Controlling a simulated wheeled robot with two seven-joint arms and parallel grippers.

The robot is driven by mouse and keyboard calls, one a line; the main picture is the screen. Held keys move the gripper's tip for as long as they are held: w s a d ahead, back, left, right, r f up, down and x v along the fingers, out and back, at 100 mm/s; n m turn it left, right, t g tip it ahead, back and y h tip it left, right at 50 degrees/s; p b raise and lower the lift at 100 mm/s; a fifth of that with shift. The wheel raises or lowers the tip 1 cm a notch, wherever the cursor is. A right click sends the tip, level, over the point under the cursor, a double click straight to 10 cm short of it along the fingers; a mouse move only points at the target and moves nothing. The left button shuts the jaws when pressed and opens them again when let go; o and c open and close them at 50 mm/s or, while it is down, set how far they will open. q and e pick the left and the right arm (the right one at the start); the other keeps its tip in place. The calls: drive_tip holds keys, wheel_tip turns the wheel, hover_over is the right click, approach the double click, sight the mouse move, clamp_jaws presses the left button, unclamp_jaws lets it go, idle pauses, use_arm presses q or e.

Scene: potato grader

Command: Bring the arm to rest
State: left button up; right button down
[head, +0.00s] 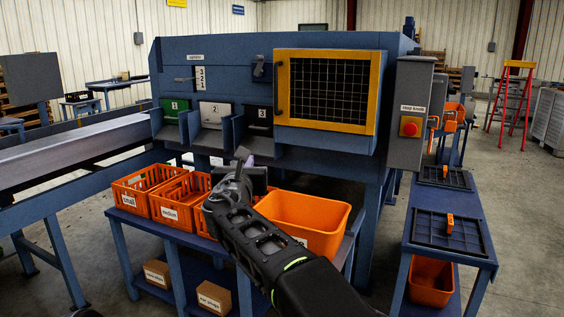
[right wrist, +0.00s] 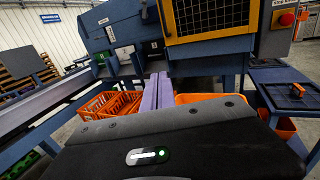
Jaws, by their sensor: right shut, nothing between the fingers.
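My right arm reaches in from the bottom of the head view. Its gripper (head: 245,157) is in front of the grader (head: 220,65), above the orange crates and below chute 3. In the right wrist view the two fingers (right wrist: 157,92) lie side by side, shut, with nothing between them. They point toward the grader's chutes. My left gripper is not in view.
Orange crates (head: 138,207) and a plain orange bin (head: 335,212) stand on a blue table under the arm. The grader has a yellow-framed mesh door (head: 374,98) and a red stop knob (head: 410,126). A blue bench (head: 482,248) with dark panels is right.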

drive_tip(key=w+d+f+m+g+p, duration=0.1)
drive_tip(key=w+d+f+m+g, duration=0.15)
drive_tip(key=f, duration=1.15)
drive_tip(key=s+d+f+m+g+y+p, duration=0.1)
drive_tip(key=s+d+f+m+g, duration=0.2)
drive_tip(key=f, duration=0.5)
drive_tip(key=s+d+f+m+g+p, duration=0.1)
drive_tip(key=s+d+f+m+g, duration=0.15)
drive_tip(key=f, duration=0.65)
drive_tip(key=s+d+f+m+g+y+p, duration=0.1)
drive_tip(key=s+d+f+m+g+p, duration=0.2)
drive_tip(key=f, duration=0.5)
drive_tip(key=s+d+f+m+g+y+p, duration=0.1)
drive_tip(key=s+f+m+g, duration=0.1)
drive_tip(key=s+f+m, duration=0.55)
drive_tip(key=s+d+f+m+g+y+p, duration=0.15)
drive_tip(key=s+f, duration=0.35)
drive_tip(key=s, duration=0.5)
drive_tip(key=s+d+f+m+g+p, duration=0.1)
drive_tip(key=s+d+m+g+p, duration=0.1)
drive_tip(key=s+m, duration=1.5)
drive_tip(key=s+p, duration=0.1)
drive_tip(key=s, duration=0.6)
drive_tip(key=shift+s+g+y, duration=0.2)
drive_tip(key=shift+g+y, duration=0.15)
drive_tip(key=shift+f, duration=0.1)
